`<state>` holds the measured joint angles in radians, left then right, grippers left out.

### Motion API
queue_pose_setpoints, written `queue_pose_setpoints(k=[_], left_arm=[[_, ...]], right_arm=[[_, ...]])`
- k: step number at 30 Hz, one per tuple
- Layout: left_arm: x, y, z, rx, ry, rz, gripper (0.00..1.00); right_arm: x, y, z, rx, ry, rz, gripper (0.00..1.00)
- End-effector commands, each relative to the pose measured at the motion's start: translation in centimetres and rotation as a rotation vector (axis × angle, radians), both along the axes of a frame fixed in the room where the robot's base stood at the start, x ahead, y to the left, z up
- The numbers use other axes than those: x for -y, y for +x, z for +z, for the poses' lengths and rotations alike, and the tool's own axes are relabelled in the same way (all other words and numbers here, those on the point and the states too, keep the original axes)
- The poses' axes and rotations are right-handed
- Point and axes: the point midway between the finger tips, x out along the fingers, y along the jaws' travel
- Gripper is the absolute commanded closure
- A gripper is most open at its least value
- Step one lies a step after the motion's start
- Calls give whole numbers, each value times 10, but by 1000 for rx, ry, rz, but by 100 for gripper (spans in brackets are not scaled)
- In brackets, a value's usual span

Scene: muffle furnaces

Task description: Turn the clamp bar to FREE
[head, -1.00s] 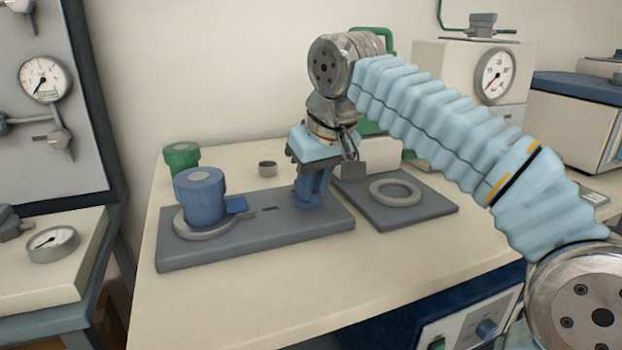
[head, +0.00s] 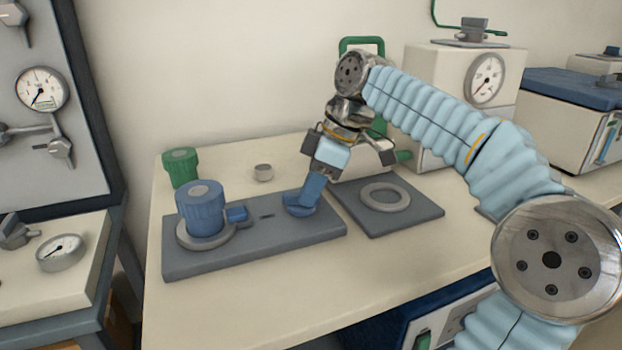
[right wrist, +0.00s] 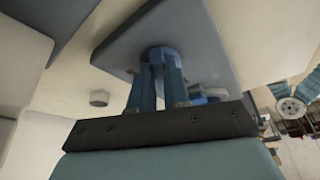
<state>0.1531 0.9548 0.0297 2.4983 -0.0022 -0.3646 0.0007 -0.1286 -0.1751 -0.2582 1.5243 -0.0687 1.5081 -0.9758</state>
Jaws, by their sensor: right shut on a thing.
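The clamp bar (head: 300,207) is a blue piece on a round base at the right end of the grey base plate (head: 255,243). My right gripper (head: 309,192) comes down on it from above, tilted, and is shut on it. In the right wrist view the gripper's two fingers (right wrist: 157,85) reach to the round blue piece on the plate and partly hide it. No FREE mark is readable. A blue knobbed cap (head: 200,208) on a grey ring stands at the plate's left end, with a small blue block (head: 237,213) beside it. My left gripper is not in view.
A grey square plate with a ring (head: 386,197) lies right of the base plate. A gauge box (head: 455,110) stands back right. The table front is clear.

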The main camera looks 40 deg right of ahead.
Motion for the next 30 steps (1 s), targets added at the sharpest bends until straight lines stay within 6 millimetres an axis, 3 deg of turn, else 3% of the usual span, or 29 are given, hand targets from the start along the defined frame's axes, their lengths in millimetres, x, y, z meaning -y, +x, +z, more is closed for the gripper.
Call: queue_pose_setpoints(k=[15,30], left_arm=[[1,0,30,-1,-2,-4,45],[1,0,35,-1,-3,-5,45]], right_arm=[[5,6,2,0,-1,385,100],[5,8,0,2,-3,489,100]])
